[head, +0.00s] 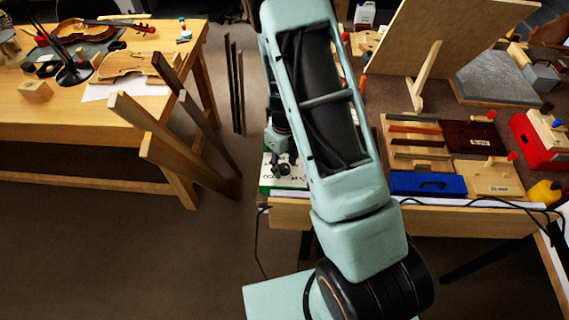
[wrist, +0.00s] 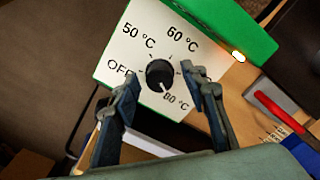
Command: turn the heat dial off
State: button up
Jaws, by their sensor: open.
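The heat dial (wrist: 159,73) is a round black knob on the white face of a green control box (wrist: 234,25). Printed marks around it read OFF, 50 °C, 60 °C and 80 °C; one label is partly hidden by a finger. A pale mark on the knob's lower edge appears to face 80 °C. My gripper (wrist: 162,82) is open, its two fingers on either side of the knob; I cannot tell whether they touch it. In the head view the box (head: 283,188) stands at the bench's left end, with my gripper (head: 279,164) over it.
An orange light (wrist: 239,56) glows on the box. A red-handled tool (wrist: 275,108) lies to its right. On the bench are a blue case (head: 428,184), wooden blocks and a red box (head: 540,140). A cable (head: 257,240) hangs at the bench's left edge.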

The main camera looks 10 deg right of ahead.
jog(key=shift+c, duration=0.4)
grip_shut()
